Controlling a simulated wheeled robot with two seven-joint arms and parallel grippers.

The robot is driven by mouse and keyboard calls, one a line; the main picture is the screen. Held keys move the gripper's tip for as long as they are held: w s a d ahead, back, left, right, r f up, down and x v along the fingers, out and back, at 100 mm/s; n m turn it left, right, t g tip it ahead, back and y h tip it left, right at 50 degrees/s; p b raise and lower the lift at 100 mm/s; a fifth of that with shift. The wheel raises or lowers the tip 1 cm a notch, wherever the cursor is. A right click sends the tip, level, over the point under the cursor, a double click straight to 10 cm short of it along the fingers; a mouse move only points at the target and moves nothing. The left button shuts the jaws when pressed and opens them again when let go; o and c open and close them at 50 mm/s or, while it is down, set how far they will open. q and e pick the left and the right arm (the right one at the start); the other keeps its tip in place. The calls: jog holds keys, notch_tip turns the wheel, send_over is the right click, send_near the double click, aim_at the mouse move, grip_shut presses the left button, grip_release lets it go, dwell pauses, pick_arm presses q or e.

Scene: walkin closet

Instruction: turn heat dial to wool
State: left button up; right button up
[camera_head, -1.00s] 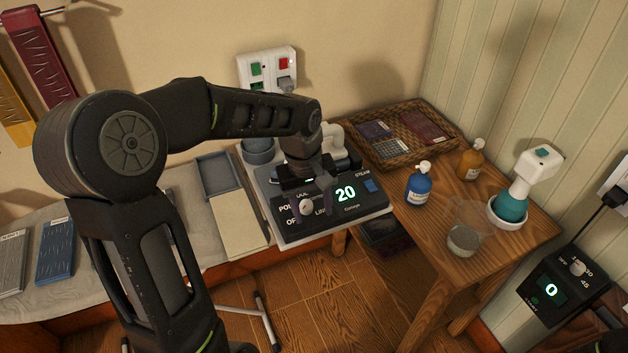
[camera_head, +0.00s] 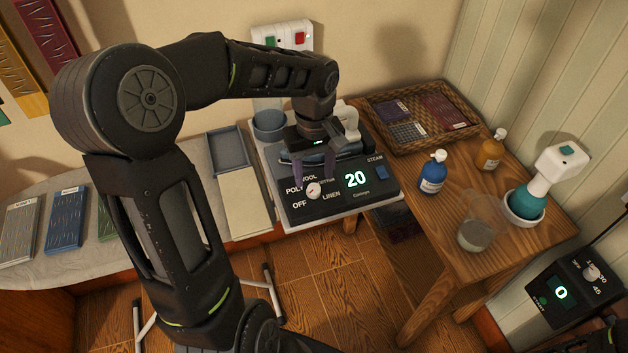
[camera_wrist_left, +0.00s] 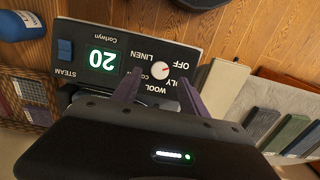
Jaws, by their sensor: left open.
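The heat dial (camera_head: 314,190) is a small white knob with a red mark on the black panel of the steam station (camera_head: 345,205). WOOL, COTTON, LINEN, OFF and a partly covered POLY are printed around it. In the wrist view the red mark on the dial (camera_wrist_left: 159,70) points toward OFF. My left gripper (camera_head: 315,175) is open and empty, its two purple-grey fingers on the far side of the dial. In the wrist view the left fingertips (camera_wrist_left: 159,81) stand apart, with the dial just beyond the gap.
A green "20" display and a blue STEAM button (camera_head: 381,172) are right of the dial. An iron (camera_head: 347,122) rests behind, close to my gripper. A wicker tray (camera_head: 470,140), blue bottle (camera_head: 432,176) and amber bottle (camera_head: 491,152) stand on the table to the right.

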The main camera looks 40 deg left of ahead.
aim_at(314, 188)
pick_arm(q)
jog(key=shift+f, duration=2)
grip_shut()
